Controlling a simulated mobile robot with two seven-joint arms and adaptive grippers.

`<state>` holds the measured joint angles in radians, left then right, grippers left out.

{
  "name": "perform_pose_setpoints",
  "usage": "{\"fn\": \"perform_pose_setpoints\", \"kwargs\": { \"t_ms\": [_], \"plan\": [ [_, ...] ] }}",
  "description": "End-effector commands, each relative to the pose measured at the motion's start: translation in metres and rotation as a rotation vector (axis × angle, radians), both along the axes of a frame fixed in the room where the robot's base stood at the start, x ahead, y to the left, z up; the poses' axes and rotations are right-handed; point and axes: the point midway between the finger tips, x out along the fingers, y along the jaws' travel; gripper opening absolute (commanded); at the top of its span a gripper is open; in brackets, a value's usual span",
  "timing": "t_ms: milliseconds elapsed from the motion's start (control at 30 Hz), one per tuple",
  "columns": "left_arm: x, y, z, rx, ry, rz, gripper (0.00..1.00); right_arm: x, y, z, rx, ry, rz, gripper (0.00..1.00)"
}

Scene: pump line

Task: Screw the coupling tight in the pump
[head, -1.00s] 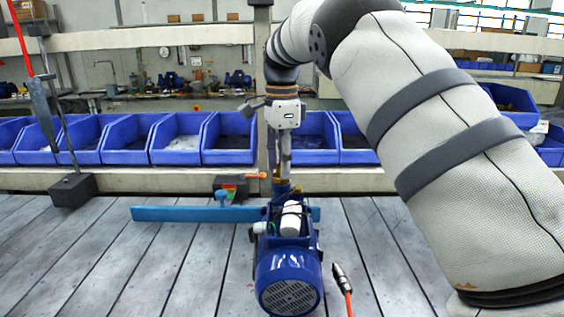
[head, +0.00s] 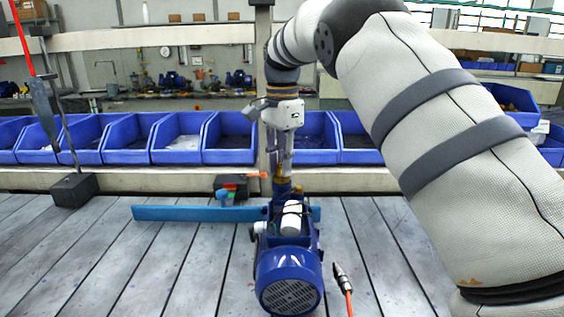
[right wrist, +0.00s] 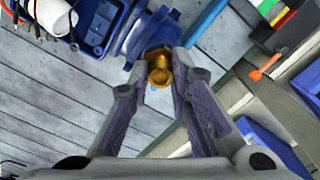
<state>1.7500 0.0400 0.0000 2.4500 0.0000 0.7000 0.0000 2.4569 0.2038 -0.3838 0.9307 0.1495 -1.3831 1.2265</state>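The blue pump (head: 288,268) stands on the slatted bench, its ribbed round end facing me. The brass coupling (head: 283,186) is at its far end, upright in the port. It also shows in the right wrist view (right wrist: 159,68) between the fingertips. My right gripper (head: 281,176) points down over it, and in the right wrist view my right gripper (right wrist: 160,72) has a fingertip against each side of the coupling. The fingers partly cover it, and its thread is hidden. My left gripper is not in view.
An orange hose with a metal end (head: 342,277) lies right of the pump. Blue bins (head: 230,140) line the back. The bench's left front is clear.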

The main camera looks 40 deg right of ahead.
Motion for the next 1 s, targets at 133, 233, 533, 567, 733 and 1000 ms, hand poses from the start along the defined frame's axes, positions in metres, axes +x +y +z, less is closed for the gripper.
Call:
{"fn": "perform_pose_setpoints", "kwargs": {
  "t_ms": [133, 233, 533, 567, 733, 1000],
  "plan": [
    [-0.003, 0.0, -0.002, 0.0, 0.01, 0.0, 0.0, 0.001, 0.0, -0.002, -0.002, 0.001, -0.129, 0.0],
    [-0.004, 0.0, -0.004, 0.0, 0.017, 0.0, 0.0, 0.001, 0.0, -0.002, -0.002, 0.001, -0.277, 0.0],
    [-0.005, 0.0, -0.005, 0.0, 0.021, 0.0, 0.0, 0.001, 0.0, -0.001, -0.002, -0.001, -0.374, 0.0],
    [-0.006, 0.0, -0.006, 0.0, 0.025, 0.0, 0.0, 0.001, 0.0, -0.002, -0.002, 0.0, -0.432, 0.0],
    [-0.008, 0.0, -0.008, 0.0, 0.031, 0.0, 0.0, 0.001, 0.0, -0.001, -0.001, -0.002, -0.607, 0.0],
    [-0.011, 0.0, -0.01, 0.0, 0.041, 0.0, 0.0, 0.001, 0.0, -0.002, -0.003, -0.002, -0.75, 0.0]
  ]
}}
